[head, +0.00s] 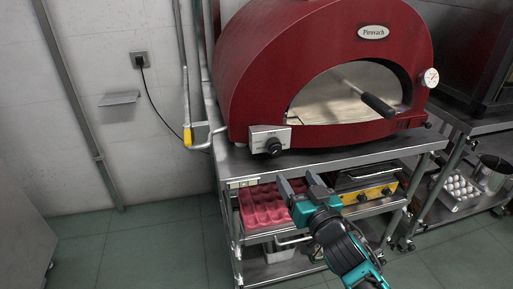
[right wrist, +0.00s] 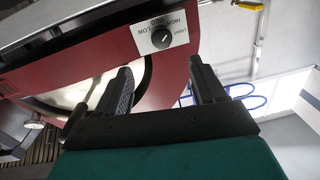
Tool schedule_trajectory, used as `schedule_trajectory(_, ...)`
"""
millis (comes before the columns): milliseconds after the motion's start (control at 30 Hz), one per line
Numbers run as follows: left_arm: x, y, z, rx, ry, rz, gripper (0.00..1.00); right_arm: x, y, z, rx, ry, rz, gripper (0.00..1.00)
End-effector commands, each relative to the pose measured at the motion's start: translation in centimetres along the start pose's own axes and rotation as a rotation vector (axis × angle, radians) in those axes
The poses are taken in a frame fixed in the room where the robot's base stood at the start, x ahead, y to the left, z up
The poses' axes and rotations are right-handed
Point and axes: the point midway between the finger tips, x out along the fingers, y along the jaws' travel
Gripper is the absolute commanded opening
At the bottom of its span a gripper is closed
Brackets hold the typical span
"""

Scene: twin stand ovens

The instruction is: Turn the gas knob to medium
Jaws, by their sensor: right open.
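The gas knob (head: 273,146) is a black dial on a pale metal box at the lower left front of the red oven (head: 310,60). In the right wrist view the knob (right wrist: 161,39) sits on a white plate lettered HIGH, MED, LOW and LIGHT; its exact setting is too small to tell. My right gripper (head: 298,185) is open and empty, below and slightly right of the knob, apart from it. In the right wrist view its two fingers (right wrist: 160,85) point up toward the knob with a gap between them. My left gripper is not in view.
The oven stands on a metal cart (head: 340,155). A lower shelf holds a red egg tray (head: 262,208) and a yellow-fronted appliance (head: 368,196). A black-handled tool (head: 378,105) sticks out of the oven mouth. A yellow-handled gas valve (head: 187,136) is on the wall pipe. Floor at left is clear.

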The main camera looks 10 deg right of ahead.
Motion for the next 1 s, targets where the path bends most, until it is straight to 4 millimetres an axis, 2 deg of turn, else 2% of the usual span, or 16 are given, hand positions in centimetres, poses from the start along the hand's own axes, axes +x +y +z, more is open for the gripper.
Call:
schedule_trajectory(167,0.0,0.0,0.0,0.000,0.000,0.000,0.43,0.7,0.0,-0.2,0.000,0.006,-0.001,0.69)
schedule_trajectory(267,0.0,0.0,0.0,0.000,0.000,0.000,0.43,1.8,0.0,-0.3,0.000,0.007,0.000,0.69)
schedule_trajectory(700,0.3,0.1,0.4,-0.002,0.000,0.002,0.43,9.5,0.0,-0.2,-0.001,0.006,-0.001,0.69)
schedule_trajectory(1000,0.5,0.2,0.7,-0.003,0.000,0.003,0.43,12.6,0.0,-0.2,0.000,0.006,0.000,0.69)
